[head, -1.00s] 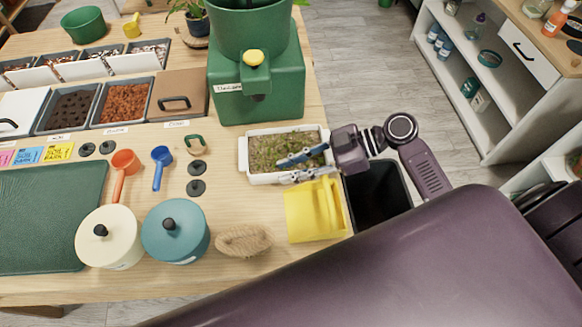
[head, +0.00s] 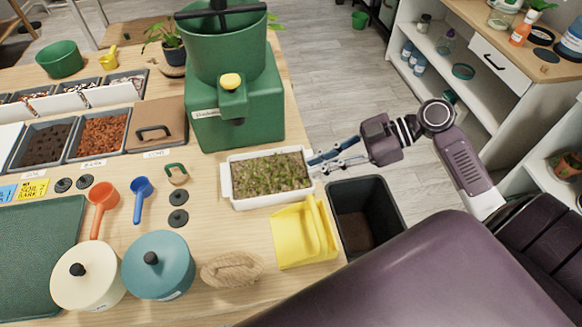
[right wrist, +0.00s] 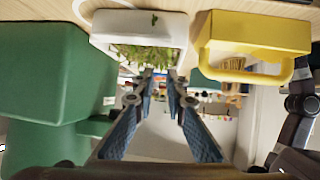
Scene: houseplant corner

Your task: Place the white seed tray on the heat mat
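The white seed tray (head: 226,186), filled with soil and small green seedlings, sits on the wooden table in front of a green machine. It also shows at the top of the right wrist view (right wrist: 180,28). My right gripper (head: 314,166) is at the tray's right end, its fingertips close to the rim. Its two fingers are apart with a gap between them in the right wrist view (right wrist: 164,74), and nothing is held. I cannot tell whether they touch the tray. A dark green textured mat (head: 35,250) lies at the left; I cannot tell if it is the heat mat. My left gripper is out of view.
A yellow dustpan (head: 290,236) lies just in front of the tray, and a black bin (head: 388,205) stands off the table edge. The green machine (head: 255,110) stands behind the tray.

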